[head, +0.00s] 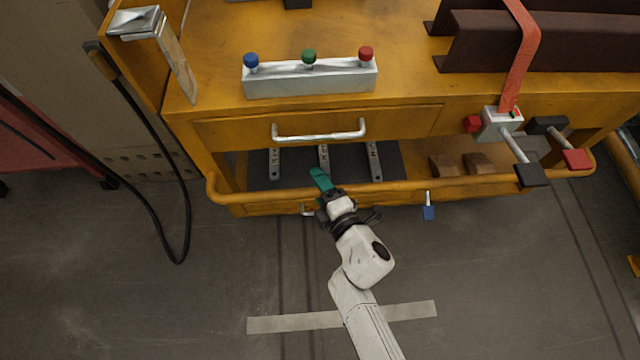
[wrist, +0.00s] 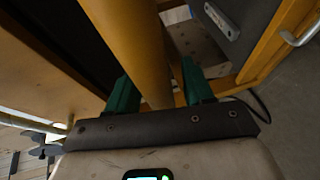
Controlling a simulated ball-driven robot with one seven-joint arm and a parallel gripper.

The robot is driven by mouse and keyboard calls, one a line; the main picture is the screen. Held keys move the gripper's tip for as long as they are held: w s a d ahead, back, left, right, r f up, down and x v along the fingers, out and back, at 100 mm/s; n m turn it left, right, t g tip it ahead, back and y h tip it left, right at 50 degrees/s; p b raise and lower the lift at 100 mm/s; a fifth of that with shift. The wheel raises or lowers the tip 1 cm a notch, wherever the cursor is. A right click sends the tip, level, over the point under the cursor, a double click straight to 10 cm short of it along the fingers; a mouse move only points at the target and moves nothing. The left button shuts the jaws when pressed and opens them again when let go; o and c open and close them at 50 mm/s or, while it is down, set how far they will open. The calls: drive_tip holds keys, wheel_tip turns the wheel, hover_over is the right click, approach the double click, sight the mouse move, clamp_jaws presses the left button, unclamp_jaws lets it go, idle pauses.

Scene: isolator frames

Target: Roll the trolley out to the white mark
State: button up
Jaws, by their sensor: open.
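The trolley (head: 420,118) is a yellow bench-like cart with a drawer, a lower shelf and a round yellow rail (head: 480,180) along its front. My gripper (head: 321,180), with green fingers, is at the left-middle part of this rail. In the wrist view the yellow rail (wrist: 135,50) runs between the two green fingers, which stand open on either side of it; I cannot tell whether either touches it. The white mark (head: 290,323) is a pale strip across the floor in front of the trolley, partly hidden behind my arm.
A small blue pedal (head: 428,212) hangs below the rail. A black hose (head: 185,215) loops to the floor at left. Dark steel beams (head: 540,42), a red strap (head: 520,60) and a button box (head: 310,80) are on top. The floor between trolley and mark looks clear.

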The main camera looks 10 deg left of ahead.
clamp_jaws()
idle(0.3)
drive_tip(key=shift+s+d, duration=0.1)
drive_tip(key=shift+s, duration=0.05)
